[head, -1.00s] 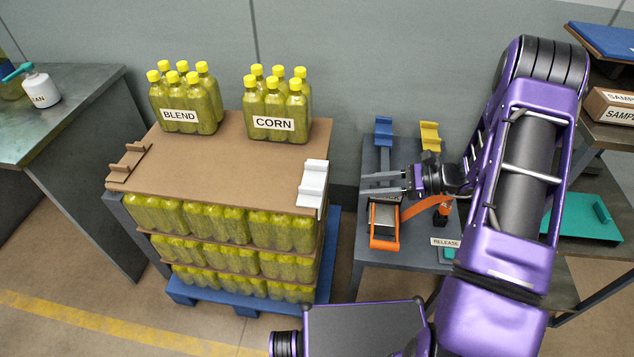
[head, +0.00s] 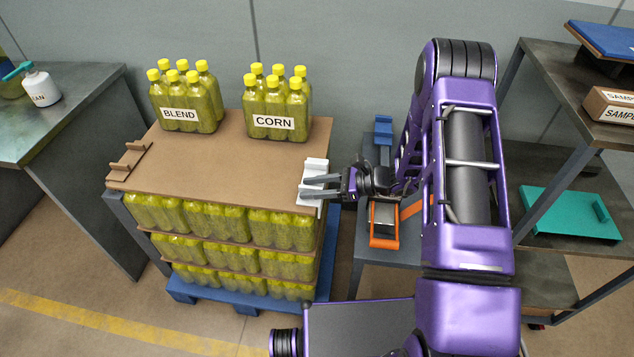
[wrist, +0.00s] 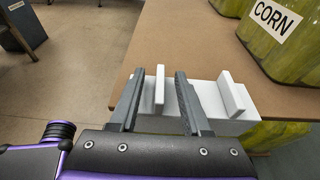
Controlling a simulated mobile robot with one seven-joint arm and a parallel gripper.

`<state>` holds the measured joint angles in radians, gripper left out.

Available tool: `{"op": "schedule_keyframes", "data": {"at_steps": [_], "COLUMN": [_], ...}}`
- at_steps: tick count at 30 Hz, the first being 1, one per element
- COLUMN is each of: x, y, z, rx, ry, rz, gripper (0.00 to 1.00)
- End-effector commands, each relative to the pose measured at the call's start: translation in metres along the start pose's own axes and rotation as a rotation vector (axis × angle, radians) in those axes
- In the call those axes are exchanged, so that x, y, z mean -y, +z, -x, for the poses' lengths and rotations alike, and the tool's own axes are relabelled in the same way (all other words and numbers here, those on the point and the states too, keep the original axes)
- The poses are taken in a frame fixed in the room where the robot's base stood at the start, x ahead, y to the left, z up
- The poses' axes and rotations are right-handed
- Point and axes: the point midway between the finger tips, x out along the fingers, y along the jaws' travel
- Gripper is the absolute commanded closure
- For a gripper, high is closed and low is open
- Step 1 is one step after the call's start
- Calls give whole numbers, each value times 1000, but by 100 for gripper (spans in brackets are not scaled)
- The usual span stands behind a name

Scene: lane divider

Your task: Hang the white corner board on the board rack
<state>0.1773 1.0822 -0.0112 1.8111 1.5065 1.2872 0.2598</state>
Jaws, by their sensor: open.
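The white corner board (head: 316,167) sits over the right edge of the cardboard sheet on the bottle stack. In the wrist view the white corner board (wrist: 208,103) shows two upright ribs. My gripper (head: 302,187) is open at the board. In the wrist view my gripper (wrist: 160,72) has its fingers on either side of the left rib, with gaps visible; contact is not clear. No board rack can be made out for certain. A blue piece (head: 383,130) stands upright at the back of the grey bench, partly hidden by my arm.
Bottle packs marked BLEND (head: 183,105) and CORN (head: 275,108) stand on the sheet's back part. A brown corner board (head: 127,160) sits on its left edge. An orange-framed device (head: 384,225) lies on the grey bench (head: 375,257). Shelves stand at the right.

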Motion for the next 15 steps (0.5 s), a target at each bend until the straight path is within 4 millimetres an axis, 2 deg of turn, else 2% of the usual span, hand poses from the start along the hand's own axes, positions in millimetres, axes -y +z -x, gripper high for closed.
{"op": "schedule_keyframes", "data": {"at_steps": [9,15], "x": [0,0], "y": [0,0], "z": [-6,-6], "rx": [0,0], "ry": [-1,-1], "rz": [0,1], "gripper": [54,90]}}
